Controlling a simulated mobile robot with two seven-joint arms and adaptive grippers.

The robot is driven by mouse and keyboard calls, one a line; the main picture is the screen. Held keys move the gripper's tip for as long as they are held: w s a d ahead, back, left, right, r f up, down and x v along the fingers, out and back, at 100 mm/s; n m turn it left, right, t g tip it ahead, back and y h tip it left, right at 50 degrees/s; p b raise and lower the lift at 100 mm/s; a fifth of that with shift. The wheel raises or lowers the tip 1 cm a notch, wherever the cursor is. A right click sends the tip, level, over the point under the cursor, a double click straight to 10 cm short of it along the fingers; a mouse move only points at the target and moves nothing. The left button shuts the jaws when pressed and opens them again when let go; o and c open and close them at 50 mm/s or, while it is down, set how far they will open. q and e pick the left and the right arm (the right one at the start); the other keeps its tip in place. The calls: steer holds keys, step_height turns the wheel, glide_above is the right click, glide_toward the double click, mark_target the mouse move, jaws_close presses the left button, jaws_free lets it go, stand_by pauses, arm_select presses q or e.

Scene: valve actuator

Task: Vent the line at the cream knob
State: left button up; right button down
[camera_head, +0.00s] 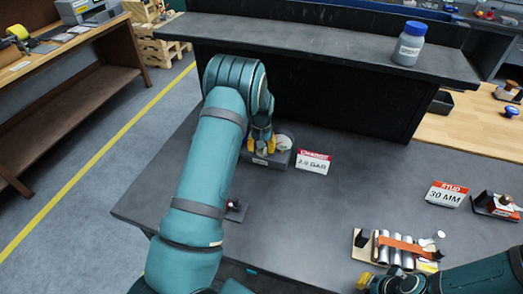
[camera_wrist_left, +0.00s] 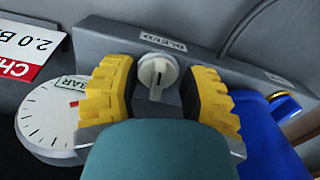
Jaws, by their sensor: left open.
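The cream knob (camera_wrist_left: 156,72) shows in the left wrist view, on a grey block under a label reading BLEED. Its raised bar runs roughly up and down the picture. My left gripper (camera_wrist_left: 157,92) is open, with one yellow finger on each side of the knob and visible gaps between. In the head view this gripper (camera_head: 262,143) is at the grey block (camera_head: 262,158), and I cannot make out the knob there. A round dial gauge (camera_wrist_left: 47,117) marked BAR sits left of the gripper. My right gripper (camera_head: 378,283) is at the bottom right, its jaw opening unclear.
A red-and-white card (camera_head: 313,162) reading 2.0 BAR stands right of the block. A blue part (camera_wrist_left: 268,130) with a brass ring is close to the right finger. A rack of metal cylinders (camera_head: 395,249) and a 30 MM card (camera_head: 446,195) are farther right. A shelf (camera_head: 320,40) runs behind.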

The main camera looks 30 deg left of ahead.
mark_target(261, 150)
arm_select(q)
step_height(261, 150, up, 11)
steer(key=shift+f, duration=0.15)
stand_by(0.4)
